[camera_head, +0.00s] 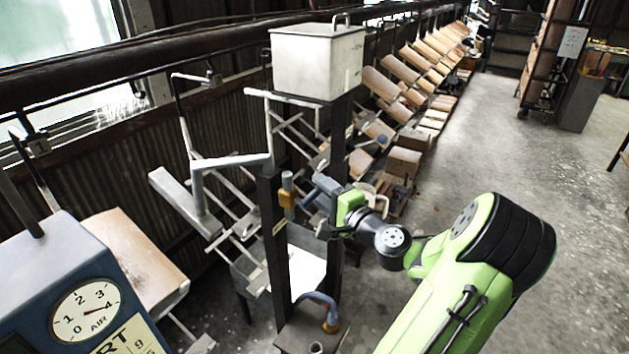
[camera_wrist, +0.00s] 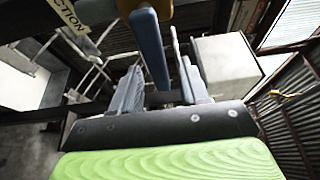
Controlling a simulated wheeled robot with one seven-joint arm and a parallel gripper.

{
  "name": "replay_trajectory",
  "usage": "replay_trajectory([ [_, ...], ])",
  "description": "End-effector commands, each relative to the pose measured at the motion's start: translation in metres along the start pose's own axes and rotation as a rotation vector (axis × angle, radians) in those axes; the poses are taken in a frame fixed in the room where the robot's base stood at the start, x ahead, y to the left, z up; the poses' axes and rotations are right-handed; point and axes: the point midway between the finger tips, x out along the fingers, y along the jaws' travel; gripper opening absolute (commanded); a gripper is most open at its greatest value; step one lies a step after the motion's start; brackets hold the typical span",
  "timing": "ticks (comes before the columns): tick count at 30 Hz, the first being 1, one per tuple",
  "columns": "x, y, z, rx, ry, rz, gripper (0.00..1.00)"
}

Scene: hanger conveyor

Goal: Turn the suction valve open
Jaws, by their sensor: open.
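The suction valve (camera_head: 287,199) is a small yellow body with a blue-grey lever (camera_head: 287,181) on a dark post, beside a pale label (camera_head: 279,226). The lever stands roughly upright in the head view. My gripper (camera_head: 312,192) is just right of the valve, with its jaws toward the post. In the wrist view the lever (camera_wrist: 150,48) reaches down between the two open grey fingers (camera_wrist: 158,85). I cannot tell whether either finger touches it. The yellow body (camera_wrist: 136,8) is cut off at the top edge, near a label ending in "CTION" (camera_wrist: 68,14).
A lidded white tank (camera_head: 318,62) tops the post frame. Pale hanger arms (camera_head: 230,165) crowd the left. A blue air-gauge box (camera_head: 60,285) stands at front left. The concrete floor (camera_head: 500,150) at right is clear.

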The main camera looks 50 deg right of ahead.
Motion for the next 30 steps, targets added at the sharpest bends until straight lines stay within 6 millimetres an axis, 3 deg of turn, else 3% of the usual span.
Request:
replay_trajectory([
  [3,0.021,-0.003,0.001,0.0,-0.004,-0.001,0.45],
  [6,0.03,-0.002,0.001,0.0,-0.002,-0.001,0.45],
  [14,0.032,0.0,0.0,-0.001,0.0,0.0,0.45],
  [23,0.032,0.0,0.0,-0.001,-0.001,0.001,0.0],
  [30,0.032,0.0,0.0,-0.001,-0.001,0.002,0.0],
])
